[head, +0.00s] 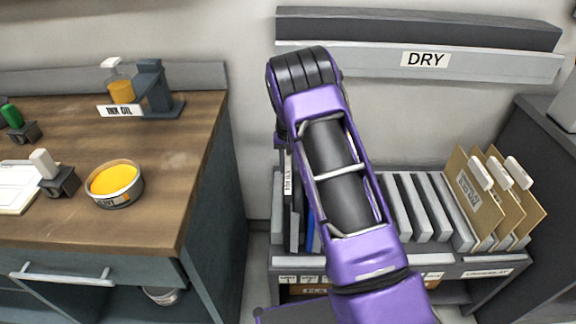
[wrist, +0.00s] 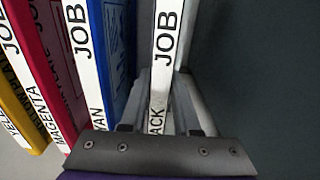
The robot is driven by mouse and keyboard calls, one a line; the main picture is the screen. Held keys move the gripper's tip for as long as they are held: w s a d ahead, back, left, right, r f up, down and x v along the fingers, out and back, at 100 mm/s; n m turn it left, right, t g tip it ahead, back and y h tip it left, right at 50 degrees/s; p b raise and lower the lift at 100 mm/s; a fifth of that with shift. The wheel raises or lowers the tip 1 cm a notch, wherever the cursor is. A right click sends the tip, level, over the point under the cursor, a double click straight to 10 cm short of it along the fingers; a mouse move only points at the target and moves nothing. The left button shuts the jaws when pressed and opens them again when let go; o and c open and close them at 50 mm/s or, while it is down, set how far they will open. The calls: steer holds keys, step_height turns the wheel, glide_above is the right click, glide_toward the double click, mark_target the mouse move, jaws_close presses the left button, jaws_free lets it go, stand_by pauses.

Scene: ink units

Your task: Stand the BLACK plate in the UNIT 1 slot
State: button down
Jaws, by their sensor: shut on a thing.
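In the wrist view, the black plate (wrist: 166,40) stands upright, its white edge label reading JOB and ending in "ACK". My gripper (wrist: 163,88) is shut on it, one finger on each side. To its left stand the blue cyan plate (wrist: 118,45), the magenta plate (wrist: 52,60) and the yellow plate (wrist: 12,75). In the head view my arm hides the gripper and most of the held plate. A blue plate edge (head: 311,232) shows left of the arm. Small white slot labels (head: 287,279) on the rack front are too small to read.
The rack (head: 475,266) holds several grey slabs (head: 412,208) and tan folders (head: 470,190) right of my arm. A wooden counter (head: 165,190) with an ink tub (head: 114,184) stands left. A shelf marked DRY (head: 480,62) hangs behind. A dark cabinet (head: 545,150) stands far right.

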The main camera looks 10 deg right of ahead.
steer(key=shift+f, duration=0.15)
steer(key=c, duration=0.6)
jaws_free()
steer(key=shift+o, duration=0.2)
step_height(320, 180, up, 17)
steer(key=p, duration=0.1)
steer(key=shift+r+p, duration=0.2)
steer(key=shift+p, duration=0.15)
step_height(320, 180, up, 5)
steer(key=p, duration=0.4)
